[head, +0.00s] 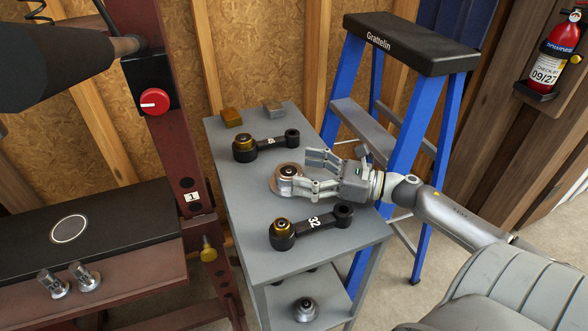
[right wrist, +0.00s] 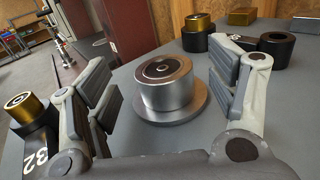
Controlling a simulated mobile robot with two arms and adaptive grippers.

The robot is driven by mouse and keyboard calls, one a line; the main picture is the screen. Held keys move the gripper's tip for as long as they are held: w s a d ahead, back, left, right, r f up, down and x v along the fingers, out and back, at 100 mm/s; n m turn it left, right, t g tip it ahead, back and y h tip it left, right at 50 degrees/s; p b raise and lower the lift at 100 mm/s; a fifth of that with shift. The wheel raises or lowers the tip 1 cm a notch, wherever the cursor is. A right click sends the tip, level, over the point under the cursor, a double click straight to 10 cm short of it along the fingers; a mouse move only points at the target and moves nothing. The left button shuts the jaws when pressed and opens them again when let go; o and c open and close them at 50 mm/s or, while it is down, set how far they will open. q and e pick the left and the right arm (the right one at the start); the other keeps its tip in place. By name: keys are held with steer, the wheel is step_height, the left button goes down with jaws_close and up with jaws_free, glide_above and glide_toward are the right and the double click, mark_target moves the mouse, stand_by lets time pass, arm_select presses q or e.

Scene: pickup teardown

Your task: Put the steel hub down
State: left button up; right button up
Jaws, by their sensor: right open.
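The steel hub (head: 288,171) stands upright on its flange on the grey tabletop (head: 237,199), between two black arms. In the right wrist view the steel hub (right wrist: 167,90) sits flat on the surface between the fingers. My right gripper (head: 294,173) is open around it, and in the right wrist view the gripper (right wrist: 163,85) shows gaps between both finger pads and the hub. My left gripper is not in view.
A black arm marked 32 (head: 311,225) lies in front of the hub and another black arm (head: 265,145) behind. Two small blocks (head: 231,117) (head: 274,108) sit at the back. A blue ladder (head: 411,125) stands right, a red press frame (head: 172,150) left.

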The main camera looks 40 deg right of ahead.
steer(key=shift+v, duration=1.45)
